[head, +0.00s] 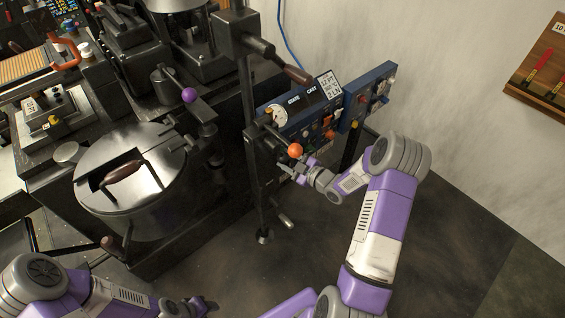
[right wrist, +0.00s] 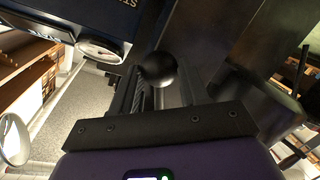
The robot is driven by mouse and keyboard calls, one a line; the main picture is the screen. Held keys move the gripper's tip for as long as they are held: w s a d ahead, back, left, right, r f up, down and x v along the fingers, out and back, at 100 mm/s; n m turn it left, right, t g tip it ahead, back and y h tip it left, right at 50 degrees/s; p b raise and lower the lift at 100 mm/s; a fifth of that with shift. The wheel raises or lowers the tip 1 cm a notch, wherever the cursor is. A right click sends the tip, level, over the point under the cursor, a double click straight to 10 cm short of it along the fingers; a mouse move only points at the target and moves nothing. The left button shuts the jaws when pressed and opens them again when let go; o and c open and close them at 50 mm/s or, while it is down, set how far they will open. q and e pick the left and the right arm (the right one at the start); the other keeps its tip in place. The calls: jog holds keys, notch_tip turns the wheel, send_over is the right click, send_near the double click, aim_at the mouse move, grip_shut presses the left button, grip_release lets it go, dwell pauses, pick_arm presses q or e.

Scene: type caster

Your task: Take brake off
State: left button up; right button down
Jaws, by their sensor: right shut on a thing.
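My right gripper (head: 286,170) is at the upright column of the machine, just below an orange ball knob (head: 295,150). In the right wrist view a dark round knob (right wrist: 157,69) sits between the fingers, and the gripper is shut on it. The fingers hide part of what lies below the knob. I cannot tell which lever it belongs to, or whether it is the brake. My left gripper (head: 203,305) is low at the bottom edge, away from the machine; its fingers are too small to read.
A blue control panel (head: 353,116) with switches and a dial stands behind the right gripper. A wooden-handled lever (head: 290,71) sticks out above it. A round metal pot lid (head: 130,167) and a purple ball knob (head: 189,95) are at left. The floor (head: 450,240) at right is clear.

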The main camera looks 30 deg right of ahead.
jog(key=shift+d, duration=0.15)
jog(key=c, duration=0.6)
grip_release()
jog(key=p+v, duration=0.1)
jog(key=v, duration=0.6)
jog(key=shift+s+d+p, duration=0.1)
jog(key=shift+s+p, duration=0.2)
